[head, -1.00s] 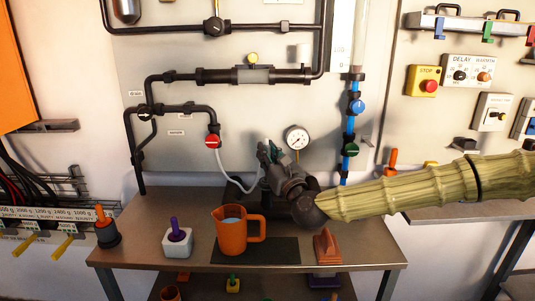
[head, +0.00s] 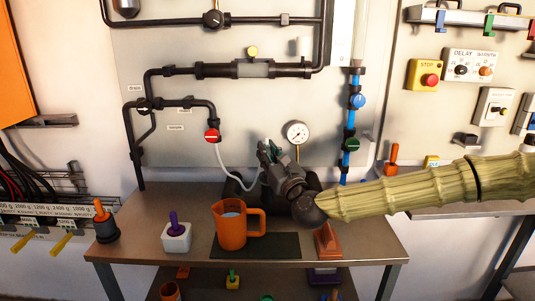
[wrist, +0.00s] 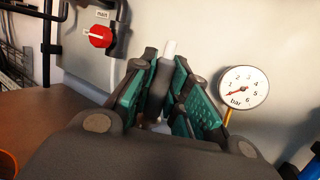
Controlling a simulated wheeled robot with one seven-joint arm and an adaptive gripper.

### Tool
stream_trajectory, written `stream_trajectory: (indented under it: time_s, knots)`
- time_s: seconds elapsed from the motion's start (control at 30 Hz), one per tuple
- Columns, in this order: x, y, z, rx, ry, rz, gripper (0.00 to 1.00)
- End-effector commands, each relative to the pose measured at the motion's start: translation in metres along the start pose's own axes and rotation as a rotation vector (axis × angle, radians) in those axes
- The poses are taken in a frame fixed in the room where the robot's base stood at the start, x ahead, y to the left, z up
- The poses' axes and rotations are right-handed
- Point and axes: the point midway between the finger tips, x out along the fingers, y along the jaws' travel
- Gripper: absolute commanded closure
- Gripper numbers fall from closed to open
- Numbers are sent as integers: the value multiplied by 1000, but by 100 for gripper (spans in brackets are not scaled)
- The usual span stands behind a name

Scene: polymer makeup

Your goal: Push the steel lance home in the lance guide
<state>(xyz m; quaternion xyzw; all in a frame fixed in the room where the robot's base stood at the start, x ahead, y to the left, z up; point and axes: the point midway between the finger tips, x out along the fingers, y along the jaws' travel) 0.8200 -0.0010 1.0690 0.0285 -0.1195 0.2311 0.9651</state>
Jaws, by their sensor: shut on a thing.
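My gripper (head: 269,154) is low over the back of the bench, pointing up and left in the head view. In the wrist view its teal pads (wrist: 157,90) are closed around a dark grey cylindrical piece (wrist: 157,80) with a pale tip, which may be the steel lance. A pale hose (head: 228,177) runs from below the red valve down towards my gripper. A dark block (head: 234,187) on the bench behind my gripper may be the lance guide, but I cannot tell; no seating is visible.
An orange jug (head: 229,228) stands on a dark mat (head: 271,247) in front of my gripper. A white pot with a purple knob (head: 176,237) stands left. An orange wedge (head: 328,241) is below my arm. The pressure gauge (head: 297,133) and red valve (head: 212,135) are behind.

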Motion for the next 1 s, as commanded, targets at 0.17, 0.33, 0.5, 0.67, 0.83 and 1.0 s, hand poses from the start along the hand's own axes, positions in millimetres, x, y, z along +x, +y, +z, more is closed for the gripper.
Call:
stream_trajectory:
  time_s: [0.17,0.33,0.5,0.67,0.83,1.0]
  knots:
    - [0,0,0,1,3,0,100]
    - [1,0,5,1,3,0,100]
    - [2,0,10,1,3,-1,100]
    - [4,0,15,1,2,0,100]
    - [5,0,20,1,1,0,100]
    - [6,0,26,0,1,1,100]
